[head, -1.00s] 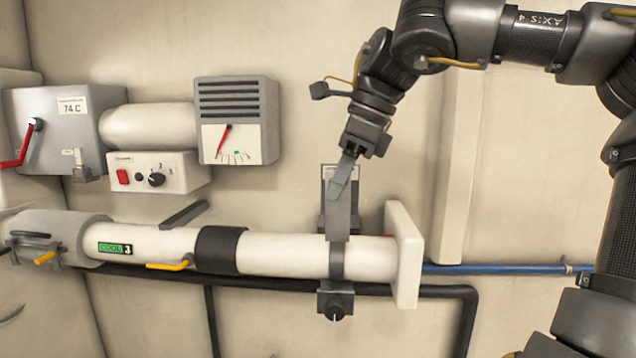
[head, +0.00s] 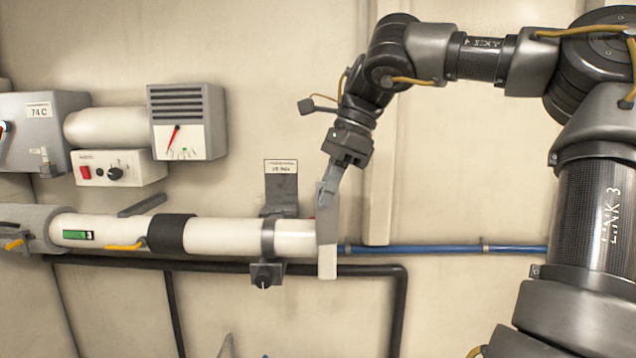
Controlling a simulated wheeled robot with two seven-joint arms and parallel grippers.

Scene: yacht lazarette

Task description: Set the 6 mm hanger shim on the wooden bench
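My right gripper (head: 325,198) points down in front of the white flange at the right end of the white pipe (head: 210,233). A flat grey piece shows at its tip; I cannot tell whether this is the fingers alone or fingers closed on a thin shim. A grey hanger bracket (head: 281,185) with a paper label on top stands behind the pipe, left of the gripper, with a clamp band around the pipe. The label is too small to read surely. I can make out no separate 6 mm shim.
A meter box (head: 187,105), a switch box (head: 118,168) and a grey box marked 74 C (head: 38,135) are on the wall at left. A blue pipe (head: 440,249) and a black hose (head: 340,271) run low along the wall.

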